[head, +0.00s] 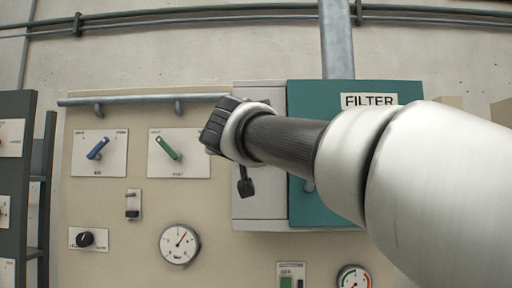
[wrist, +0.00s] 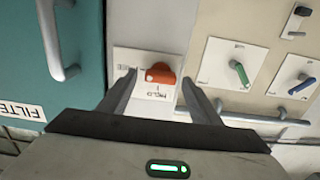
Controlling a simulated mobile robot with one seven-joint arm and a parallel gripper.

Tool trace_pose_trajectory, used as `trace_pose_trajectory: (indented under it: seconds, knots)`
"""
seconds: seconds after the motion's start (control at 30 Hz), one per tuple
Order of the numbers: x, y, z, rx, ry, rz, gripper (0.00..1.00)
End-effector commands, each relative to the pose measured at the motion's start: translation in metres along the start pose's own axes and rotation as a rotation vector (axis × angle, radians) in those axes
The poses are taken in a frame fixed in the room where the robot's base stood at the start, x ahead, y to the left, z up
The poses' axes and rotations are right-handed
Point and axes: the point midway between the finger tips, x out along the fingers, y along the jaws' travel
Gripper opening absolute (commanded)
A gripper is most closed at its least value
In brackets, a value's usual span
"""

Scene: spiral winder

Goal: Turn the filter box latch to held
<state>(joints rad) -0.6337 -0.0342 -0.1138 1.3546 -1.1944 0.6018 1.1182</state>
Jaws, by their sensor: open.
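The filter box latch shows in the wrist view as an orange-red handle (wrist: 160,73) on a white plate (wrist: 135,58). The handle lies roughly sideways. The word HELD is below it in this upside-down picture, and a small word, unclear, is to its left. My gripper (wrist: 161,80) is open, with one finger on each side of the handle. I cannot tell whether either finger touches it. In the head view my dark wrist (head: 225,127) is in front of the grey part of the filter box (head: 262,212) and hides the latch.
The teal filter door (head: 305,95) with its FILTER label is right of the grey part; its bar handle (wrist: 50,40) shows in the wrist view. Green (head: 168,149) and blue (head: 98,148) switches are left, under a horizontal rail (head: 140,98). A gauge (head: 180,243) is lower.

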Motion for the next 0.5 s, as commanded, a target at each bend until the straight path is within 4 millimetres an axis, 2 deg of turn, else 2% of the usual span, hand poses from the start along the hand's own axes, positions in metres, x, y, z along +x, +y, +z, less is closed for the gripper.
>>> trace_pose_trajectory:
  seconds: [0.3, 0.5]
  knots:
    - [0.0002, -0.0007, 0.0004, 0.000, 0.000, 0.000, 0.58]
    - [0.0002, -0.0006, 0.0003, 0.001, 0.000, 0.000, 0.24]
